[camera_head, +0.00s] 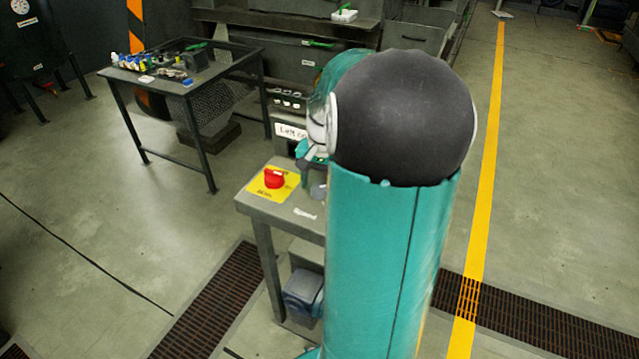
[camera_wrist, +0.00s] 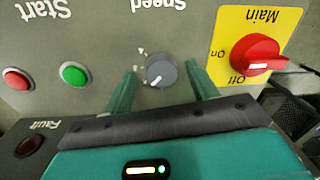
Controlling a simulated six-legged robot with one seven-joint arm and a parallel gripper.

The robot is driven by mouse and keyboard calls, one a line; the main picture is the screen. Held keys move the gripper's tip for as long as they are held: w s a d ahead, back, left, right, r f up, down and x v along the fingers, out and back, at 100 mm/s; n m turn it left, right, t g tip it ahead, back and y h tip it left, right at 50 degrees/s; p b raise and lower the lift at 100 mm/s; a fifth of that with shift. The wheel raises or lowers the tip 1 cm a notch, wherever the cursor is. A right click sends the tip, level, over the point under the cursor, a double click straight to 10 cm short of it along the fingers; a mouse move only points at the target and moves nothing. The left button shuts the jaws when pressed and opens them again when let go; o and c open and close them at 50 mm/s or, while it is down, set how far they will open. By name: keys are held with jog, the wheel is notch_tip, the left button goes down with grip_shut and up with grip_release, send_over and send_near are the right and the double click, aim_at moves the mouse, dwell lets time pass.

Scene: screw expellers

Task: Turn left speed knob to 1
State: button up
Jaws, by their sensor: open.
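A round grey speed knob (camera_wrist: 161,71) is on the grey panel, under the upside-down "Speed" label, in the wrist view. A white mark on it points to the lower left. Small scale figures beside it are too small to read. My gripper (camera_wrist: 160,77) is open, with one teal finger on each side of the knob and gaps visible between fingers and knob. In the head view the grey knob (camera_head: 318,191) partly shows beside my arm, which hides most of the gripper and panel.
A red main switch (camera_wrist: 258,55) on a yellow plate is right of the knob in the wrist view. A green button (camera_wrist: 73,74), a red button (camera_wrist: 17,79) and a dark red fault lamp (camera_wrist: 29,145) are left. A table (camera_head: 185,88) with small items stands behind.

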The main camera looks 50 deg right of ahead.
jog(key=shift+f, duration=0.4)
jog(key=c, duration=1)
jog(key=shift+n, duration=0.4)
jog(key=n, duration=0.4)
jog(key=shift+w, duration=0.1)
jog(key=shift+d+n+g, duration=0.1)
jog(key=shift+n+g, duration=0.2)
jog(key=shift+n, duration=1.8)
